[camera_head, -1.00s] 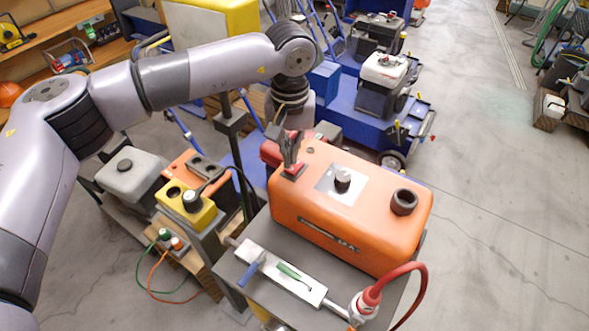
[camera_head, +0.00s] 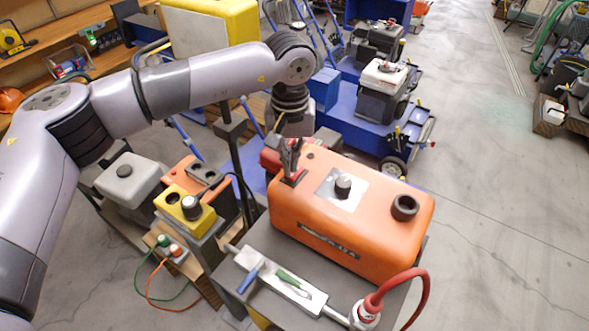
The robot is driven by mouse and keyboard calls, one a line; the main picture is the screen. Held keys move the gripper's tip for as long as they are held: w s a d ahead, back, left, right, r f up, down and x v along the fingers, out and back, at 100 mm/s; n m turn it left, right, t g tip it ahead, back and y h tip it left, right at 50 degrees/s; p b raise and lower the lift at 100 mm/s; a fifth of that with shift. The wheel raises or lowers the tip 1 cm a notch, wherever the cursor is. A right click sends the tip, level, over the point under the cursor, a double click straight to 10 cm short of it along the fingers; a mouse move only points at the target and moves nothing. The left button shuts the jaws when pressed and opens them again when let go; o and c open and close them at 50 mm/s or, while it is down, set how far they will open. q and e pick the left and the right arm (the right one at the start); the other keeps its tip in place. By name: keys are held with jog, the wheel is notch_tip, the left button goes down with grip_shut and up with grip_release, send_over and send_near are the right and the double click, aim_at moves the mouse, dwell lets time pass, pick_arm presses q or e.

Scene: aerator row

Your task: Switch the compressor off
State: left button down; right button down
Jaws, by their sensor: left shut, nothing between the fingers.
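The compressor is an orange, rounded box (camera_head: 350,225) on a grey stand in the middle of the view. Its top carries a black knob on a pale plate (camera_head: 343,187) and a dark round port (camera_head: 404,207). A red switch (camera_head: 296,177) sits at the top's left end. My left gripper (camera_head: 292,174) points down there with its fingers shut, at the red switch and partly covering it. I cannot tell whether they touch, or which way the switch is set. My right gripper is not in view.
A red hose (camera_head: 424,299) plugs in at the front right. A yellow box with a black knob (camera_head: 185,206) stands at the left. Open floor lies to the right.

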pick_arm(q)
jog(key=shift+f+b, duration=1.2)
jog(key=shift+f, duration=0.1)
dwell(0.9)
jog(key=shift+r, duration=0.15)
jog(key=shift+r+p, duration=0.45)
jog(key=shift+r, duration=0.45)
jog(key=shift+r+p, duration=0.95)
jog(key=shift+r, duration=1.6)
